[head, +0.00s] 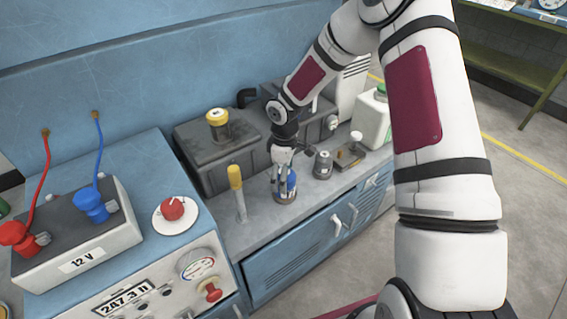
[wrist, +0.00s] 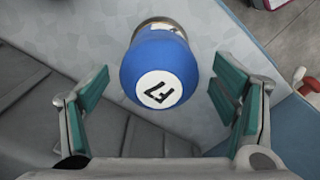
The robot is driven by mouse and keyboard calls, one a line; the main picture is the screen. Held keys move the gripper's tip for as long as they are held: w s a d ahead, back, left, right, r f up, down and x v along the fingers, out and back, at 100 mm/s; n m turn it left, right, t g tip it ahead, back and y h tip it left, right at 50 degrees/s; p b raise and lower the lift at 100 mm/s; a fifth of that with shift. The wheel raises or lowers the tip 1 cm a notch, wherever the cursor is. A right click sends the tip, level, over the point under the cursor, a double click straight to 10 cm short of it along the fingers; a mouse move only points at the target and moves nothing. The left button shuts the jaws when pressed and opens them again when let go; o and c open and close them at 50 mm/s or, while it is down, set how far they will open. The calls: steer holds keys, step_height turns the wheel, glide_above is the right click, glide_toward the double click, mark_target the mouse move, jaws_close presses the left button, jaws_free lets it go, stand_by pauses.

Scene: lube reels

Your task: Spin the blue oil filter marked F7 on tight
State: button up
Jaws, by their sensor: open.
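The blue oil filter marked F7 (wrist: 159,66) stands between the two open fingers of my gripper (wrist: 160,112) in the wrist view. Its white end label with F7 faces the camera. Clear gaps show between the filter and the green finger pads on both sides. A metal rim shows at its far end. In the head view the filter (head: 291,181) is partly hidden behind my gripper (head: 283,180), low over the bench. It sits upright on a round grey base (head: 285,197).
A yellow-handled tool (head: 236,185) stands left of the filter, and a small grey canister (head: 323,165) stands to its right. A dark housing with a yellow cap (head: 218,117) is behind. The bench's front edge lies close by. A 12 V battery (head: 80,255) is at the left.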

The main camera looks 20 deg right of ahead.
steer(key=shift+f, duration=2.65)
steer(key=c, duration=1.4)
steer(key=m, duration=0.4)
steer(key=shift+m, duration=0.4)
steer(key=shift+c, duration=0.2)
steer(key=shift+m, duration=0.3)
steer(key=shift+f, duration=0.1)
steer(key=m, duration=0.5)
steer(key=shift+s+d, duration=0.1)
